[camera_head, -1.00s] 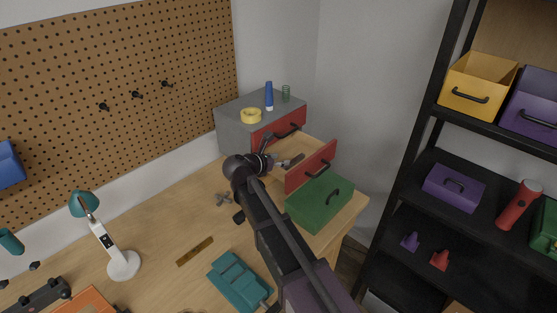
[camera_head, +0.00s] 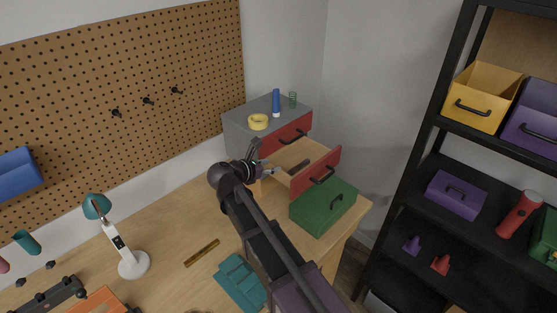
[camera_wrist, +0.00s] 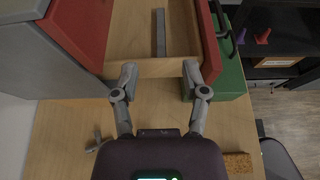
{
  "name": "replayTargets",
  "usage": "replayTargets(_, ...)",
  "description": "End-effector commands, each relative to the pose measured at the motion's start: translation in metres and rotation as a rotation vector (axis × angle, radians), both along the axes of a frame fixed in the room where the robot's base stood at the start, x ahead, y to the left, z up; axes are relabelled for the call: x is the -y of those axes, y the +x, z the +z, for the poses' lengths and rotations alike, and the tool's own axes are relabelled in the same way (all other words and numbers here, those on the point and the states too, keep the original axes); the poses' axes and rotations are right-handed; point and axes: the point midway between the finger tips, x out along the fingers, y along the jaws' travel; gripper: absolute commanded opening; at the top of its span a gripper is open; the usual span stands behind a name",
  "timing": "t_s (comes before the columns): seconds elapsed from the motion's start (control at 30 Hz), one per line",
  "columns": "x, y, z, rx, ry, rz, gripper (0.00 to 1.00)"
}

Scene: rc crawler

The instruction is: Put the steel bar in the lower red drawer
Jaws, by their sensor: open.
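The grey cabinet (camera_head: 234,131) has two red-fronted drawers. The upper red drawer (camera_head: 297,128) looks shut; the lower red drawer (camera_head: 319,175) is pulled open. The steel bar (camera_head: 298,166) lies inside the lower drawer, on its wooden floor. In the wrist view the steel bar (camera_wrist: 160,33) lies lengthwise ahead of the fingers, apart from them. My gripper (camera_head: 263,157) is open and empty, at the drawer's near side wall. In the wrist view my gripper (camera_wrist: 160,72) has its fingers spread wide, with the drawer's wooden side wall (camera_wrist: 155,68) between or below them.
A green box (camera_head: 323,208) stands just beside the open drawer. Yellow tape (camera_head: 258,121) and a blue bottle (camera_head: 276,103) are on the cabinet. A teal case (camera_head: 241,282), a lamp (camera_head: 133,264) and a small grey part (camera_wrist: 96,141) are on the bench. Black shelving stands right.

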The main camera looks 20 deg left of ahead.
Motion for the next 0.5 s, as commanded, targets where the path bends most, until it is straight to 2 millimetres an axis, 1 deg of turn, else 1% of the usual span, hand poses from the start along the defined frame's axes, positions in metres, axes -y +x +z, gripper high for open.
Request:
replayTargets(0.03, -0.003, -0.008, 0.006, 0.0, 0.0, 0.003, 0.58)
replayTargets(0.2, -0.011, -0.026, 0.013, 0.0, 0.001, 0.002, 0.58)
replayTargets(0.33, -0.014, -0.034, 0.016, 0.0, 0.0, 0.0, 0.58)
replayTargets(0.5, -0.016, -0.038, 0.017, 0.0, 0.0, 0.0, 0.58)
